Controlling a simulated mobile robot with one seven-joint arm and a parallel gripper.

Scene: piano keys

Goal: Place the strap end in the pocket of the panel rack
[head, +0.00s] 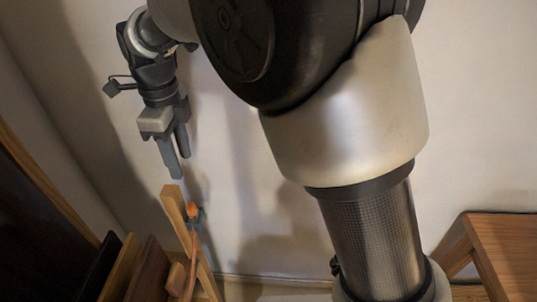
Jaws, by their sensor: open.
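An orange knob-like piece (192,210) with a thin orange strap or cord hanging below it is at the top of a light wooden upright (175,205). I take it for the strap end, but it is small and I cannot be sure. Dark and brown wooden panels (147,270) stand tilted side by side at the lower left, seemingly the panel rack; its pocket cannot be made out. My gripper (179,165) points down with fingers apart and empty, just above the top of the upright in the picture.
A large dark panel (35,225) with a wooden edge fills the lower left. A wooden bench or table (505,245) stands at the lower right. A pale wall is behind. My arm covers much of the middle and right.

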